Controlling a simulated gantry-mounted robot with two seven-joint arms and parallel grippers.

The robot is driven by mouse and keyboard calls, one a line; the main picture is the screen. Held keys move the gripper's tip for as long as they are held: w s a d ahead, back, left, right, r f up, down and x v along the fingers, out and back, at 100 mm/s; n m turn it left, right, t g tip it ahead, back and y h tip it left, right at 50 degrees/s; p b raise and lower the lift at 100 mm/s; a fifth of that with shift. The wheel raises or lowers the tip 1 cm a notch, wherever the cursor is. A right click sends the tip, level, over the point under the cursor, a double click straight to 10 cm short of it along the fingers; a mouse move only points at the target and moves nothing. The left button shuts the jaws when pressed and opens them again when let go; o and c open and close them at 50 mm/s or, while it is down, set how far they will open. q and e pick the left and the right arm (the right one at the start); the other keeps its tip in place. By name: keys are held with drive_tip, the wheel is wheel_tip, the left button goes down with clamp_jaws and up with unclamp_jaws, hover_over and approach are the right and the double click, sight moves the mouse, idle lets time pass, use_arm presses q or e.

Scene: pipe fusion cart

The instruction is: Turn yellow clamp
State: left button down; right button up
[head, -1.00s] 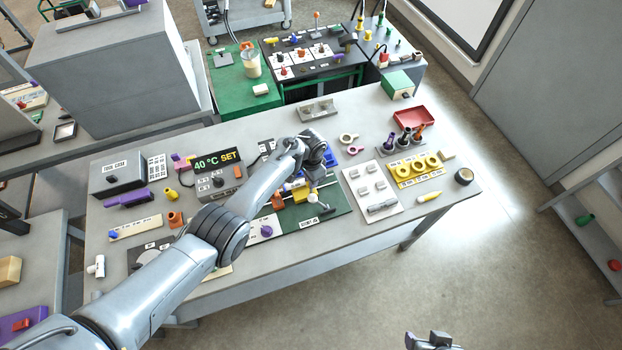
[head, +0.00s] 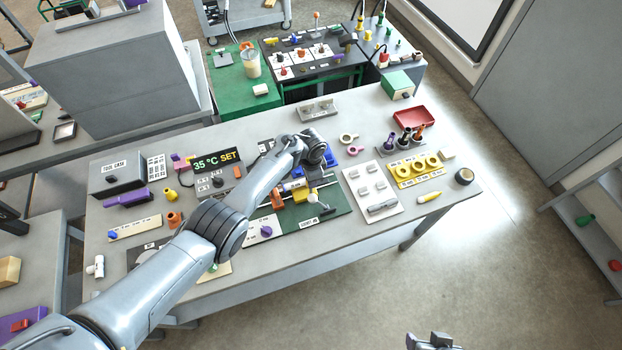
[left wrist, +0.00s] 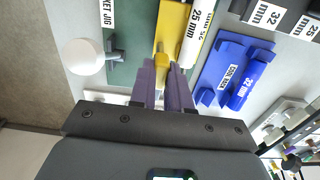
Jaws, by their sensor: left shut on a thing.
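The yellow clamp (left wrist: 172,25) lies at the top middle of the left wrist view, with a white pipe labelled 25 mm (left wrist: 196,36) beside it. My left gripper (left wrist: 167,72) has its purple fingers closed on a narrow yellow part at the clamp's near end. The fingers hide some of that part. In the head view the yellow clamp (head: 299,190) shows partly on the green board, below my left gripper (head: 312,177), whose fingertips are hard to make out. My right gripper (head: 430,342) shows only in part at the bottom edge, away from the table.
A blue holder (left wrist: 236,72) labelled 32 mm stands right of the clamp. A white round knob (left wrist: 84,57) is to its left. In the head view a white board (head: 372,187) with grey blocks lies right of the green board (head: 335,203). A display (head: 216,160) reads 35 °C SET.

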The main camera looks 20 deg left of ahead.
use_arm(q)
drive_tip(key=c, duration=1.1)
unclamp_jaws()
drive_tip(key=shift+r, duration=0.25)
wheel_tip(320, 180, up, 10)
drive_tip(key=p, duration=0.3)
drive_tip(key=shift+r, duration=0.1)
